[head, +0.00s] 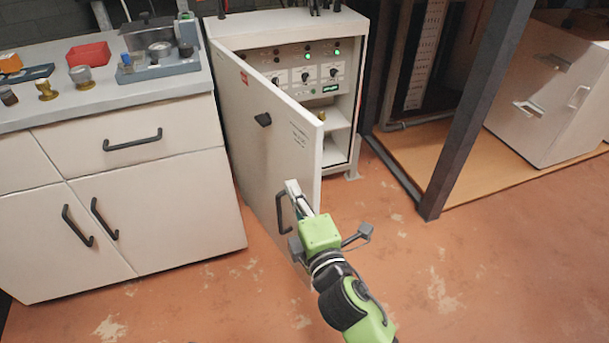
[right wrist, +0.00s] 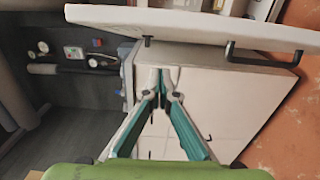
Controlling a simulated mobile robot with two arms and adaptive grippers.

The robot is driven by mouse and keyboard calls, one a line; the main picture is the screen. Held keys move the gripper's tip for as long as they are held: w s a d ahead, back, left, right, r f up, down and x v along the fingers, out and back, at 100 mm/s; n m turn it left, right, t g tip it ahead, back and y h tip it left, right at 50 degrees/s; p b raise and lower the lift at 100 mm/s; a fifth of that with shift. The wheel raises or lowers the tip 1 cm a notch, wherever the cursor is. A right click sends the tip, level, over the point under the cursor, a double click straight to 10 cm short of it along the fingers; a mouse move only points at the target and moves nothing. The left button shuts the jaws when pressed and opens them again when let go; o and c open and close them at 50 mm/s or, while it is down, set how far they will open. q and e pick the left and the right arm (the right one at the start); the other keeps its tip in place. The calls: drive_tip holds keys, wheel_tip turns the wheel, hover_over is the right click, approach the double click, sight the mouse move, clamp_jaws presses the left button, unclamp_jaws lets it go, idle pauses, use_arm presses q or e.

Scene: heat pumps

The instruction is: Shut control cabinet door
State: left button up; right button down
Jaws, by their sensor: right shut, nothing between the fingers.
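The control cabinet (head: 355,95) stands at the top middle of the head view. Its white door (head: 262,150) is hinged on the left and stands wide open, swung out towards me. The door's outer face carries a black handle (head: 281,208) and a small black latch (head: 263,119). My right gripper (head: 292,188) is shut and empty, on the outer side of the door beside the handle. In the right wrist view, the shut fingertips (right wrist: 165,82) are below the door (right wrist: 190,22), with its handle (right wrist: 264,58) to their right. Whether they touch it is unclear. My left gripper is out of view.
A white drawer unit (head: 120,180) stands left of the door, with a red tray (head: 88,55) and instruments on top. A dark post (head: 470,110) and wooden platform (head: 455,165) are on the right. The orange floor (head: 450,265) in front is clear.

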sight(305, 174)
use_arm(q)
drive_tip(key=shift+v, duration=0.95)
use_arm(e)
drive_tip(key=shift+w+d, duration=0.4)
drive_tip(key=shift+w, duration=0.5)
drive_tip(key=shift+w+d, duration=0.35)
drive_tip(key=shift+w, duration=0.5)
drive_tip(key=shift+w+d, duration=0.4)
drive_tip(key=shift+w, duration=0.5)
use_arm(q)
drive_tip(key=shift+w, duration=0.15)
